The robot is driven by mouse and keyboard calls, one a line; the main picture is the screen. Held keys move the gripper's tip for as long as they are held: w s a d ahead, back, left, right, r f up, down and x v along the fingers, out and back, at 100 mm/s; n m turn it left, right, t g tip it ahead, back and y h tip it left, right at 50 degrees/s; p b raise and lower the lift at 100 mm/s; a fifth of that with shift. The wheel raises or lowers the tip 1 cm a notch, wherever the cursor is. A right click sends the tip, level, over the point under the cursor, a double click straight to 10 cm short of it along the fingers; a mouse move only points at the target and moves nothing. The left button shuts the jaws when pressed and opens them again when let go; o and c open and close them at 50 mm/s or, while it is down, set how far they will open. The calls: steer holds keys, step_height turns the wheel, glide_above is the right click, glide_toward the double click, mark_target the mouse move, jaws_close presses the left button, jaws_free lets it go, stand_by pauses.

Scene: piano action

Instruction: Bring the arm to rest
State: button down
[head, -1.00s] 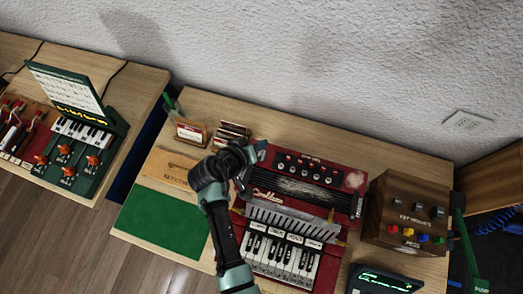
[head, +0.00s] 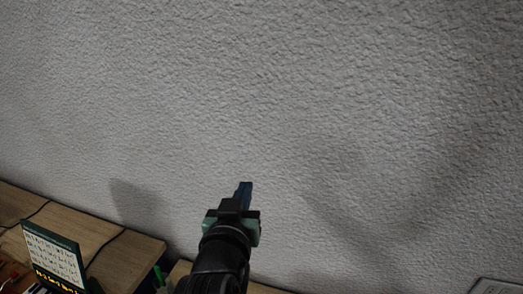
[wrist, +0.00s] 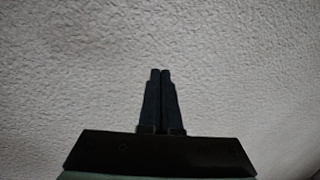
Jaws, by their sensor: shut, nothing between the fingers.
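My gripper (head: 244,190) shows in the head view, raised in front of the bare textured wall and pointing up. In the wrist view my gripper (wrist: 161,75) has its two dark fingers together, with nothing between them and only wall beyond. It touches nothing that I can see. The piano keyboard and most of the work table are out of the head view.
The grey wall (head: 350,90) fills most of the head view. At the lower left are a wooden table (head: 85,235) and a green-framed panel (head: 53,258) with a white chart. A wall plate (head: 495,287) shows at the lower right corner.

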steer(key=s+d+r+t+b, duration=0.2)
steer(key=s+r+t, duration=0.15)
steer(key=r, duration=0.95)
steer(key=s+d+r+t+y+b, duration=0.1)
steer(key=s+r+t, duration=0.6)
steer(key=s+r, duration=0.8)
step_height(320, 180, up, 2)
steer(key=shift+r+n+t+y+b, duration=0.25)
steer(key=shift+n+t+y+b, duration=0.1)
steer(key=shift+y+b, duration=0.2)
steer(key=shift+d, duration=0.1)
